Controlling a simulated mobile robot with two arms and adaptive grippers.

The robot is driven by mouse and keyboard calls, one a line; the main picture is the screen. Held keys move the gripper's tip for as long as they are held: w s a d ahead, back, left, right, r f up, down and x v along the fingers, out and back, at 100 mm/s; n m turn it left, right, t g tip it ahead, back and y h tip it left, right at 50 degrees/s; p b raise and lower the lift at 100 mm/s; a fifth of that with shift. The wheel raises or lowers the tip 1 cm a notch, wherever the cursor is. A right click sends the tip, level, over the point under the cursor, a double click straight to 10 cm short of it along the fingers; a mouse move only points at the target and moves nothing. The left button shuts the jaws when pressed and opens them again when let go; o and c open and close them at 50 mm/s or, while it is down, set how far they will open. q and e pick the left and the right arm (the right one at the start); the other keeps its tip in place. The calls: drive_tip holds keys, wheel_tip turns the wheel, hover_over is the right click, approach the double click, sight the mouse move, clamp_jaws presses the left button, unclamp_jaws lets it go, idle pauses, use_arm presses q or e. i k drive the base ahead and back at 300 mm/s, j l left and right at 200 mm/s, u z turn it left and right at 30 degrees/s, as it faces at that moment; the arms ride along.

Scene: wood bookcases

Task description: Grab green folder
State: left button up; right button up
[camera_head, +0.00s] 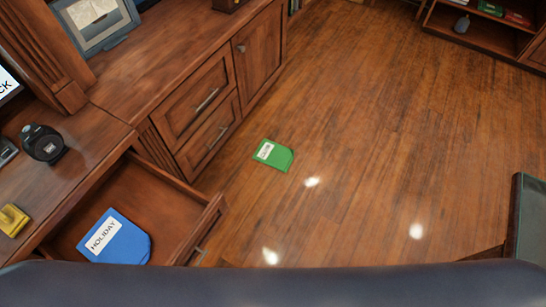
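The green folder (280,158) lies flat on the wooden floor, beside the base of the cabinet with drawers. It has a white label on its left part, whose text is too small to read. Nothing touches it from above and no gripper is near it. Neither of my grippers shows in the head view.
An open drawer (205,218) holds a blue folder (127,247) labelled HOLIDAY. The wooden cabinet (190,92) stands left of the green folder. A low shelf (470,26) is at the far right and a dark green-topped piece (530,215) at the right edge. The floor (370,130) between is clear.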

sight(279, 157)
drive_tip(key=j+u, duration=0.25)
drive_tip(key=k+j+u, duration=0.1)
drive_tip(key=j+u, duration=0.2)
drive_tip(key=i+l+u, duration=0.1)
drive_tip(key=u, duration=0.35)
drive_tip(key=l+u, duration=0.1)
drive_tip(key=u, duration=0.3)
drive_tip(key=i+l+u, duration=0.1)
drive_tip(key=u, duration=0.35)
drive_tip(key=l+u, duration=0.2)
drive_tip(key=l, duration=0.95)
drive_tip(key=l+z, duration=0.2)
drive_tip(key=l, duration=0.4)
drive_tip(key=l+z, duration=0.15)
drive_tip(key=l, duration=0.45)
drive_tip(key=i+l+z, duration=0.2)
drive_tip(key=l, duration=0.35)
drive_tip(key=k, duration=0.05)
